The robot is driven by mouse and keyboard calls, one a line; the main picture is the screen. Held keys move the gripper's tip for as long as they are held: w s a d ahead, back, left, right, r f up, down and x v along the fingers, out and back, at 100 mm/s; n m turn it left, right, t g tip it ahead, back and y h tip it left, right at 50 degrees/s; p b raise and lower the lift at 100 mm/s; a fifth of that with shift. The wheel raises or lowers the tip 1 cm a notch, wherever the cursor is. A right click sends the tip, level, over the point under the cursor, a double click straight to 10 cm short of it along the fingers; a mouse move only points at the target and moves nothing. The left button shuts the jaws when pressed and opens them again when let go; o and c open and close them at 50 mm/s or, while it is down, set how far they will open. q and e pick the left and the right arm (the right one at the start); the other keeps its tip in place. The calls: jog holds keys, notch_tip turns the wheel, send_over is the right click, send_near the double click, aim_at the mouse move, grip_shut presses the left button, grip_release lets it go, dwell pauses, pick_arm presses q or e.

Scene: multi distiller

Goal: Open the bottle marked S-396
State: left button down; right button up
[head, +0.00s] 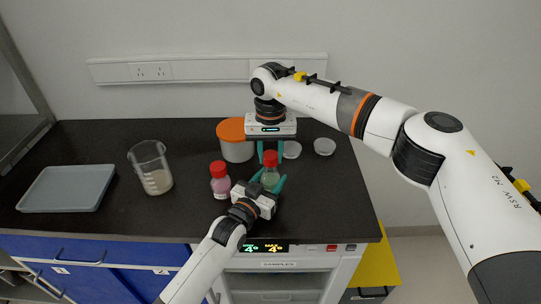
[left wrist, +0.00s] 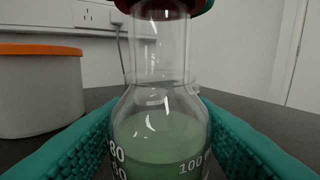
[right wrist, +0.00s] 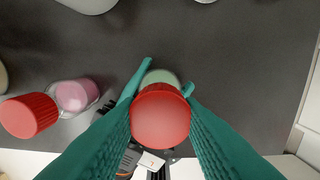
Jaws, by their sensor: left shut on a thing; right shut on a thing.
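A clear bottle (head: 269,178) with green contents and a red cap (head: 270,157) stands upright near the counter's front edge. My left gripper (head: 267,182) is shut around its body from the front; the left wrist view shows the green bottle (left wrist: 160,130) between the teal fingers. My right gripper (head: 270,150) points straight down and is shut on the red cap, which also shows in the right wrist view (right wrist: 160,116). The cap sits at the bottle's top. A second bottle (head: 221,187) with pink contents and a red cap stands just to the left. No S-396 marking is readable.
A white tub with an orange lid (head: 232,130) stands behind the bottles. A beaker (head: 150,168) with pale contents and a grey tray (head: 67,188) are at the left. Small clear dishes (head: 324,146) lie at the back right. The right side of the counter is clear.

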aim_at(270, 155)
pick_arm(q)
jog(key=shift+f, duration=0.15)
pick_arm(e)
jog(key=shift+r, duration=0.15)
jog(key=shift+r, duration=2)
pick_arm(q)
jog(key=c, duration=0.6)
grip_release()
jog(key=shift+o, duration=0.2)
jog(key=shift+s, duration=0.1)
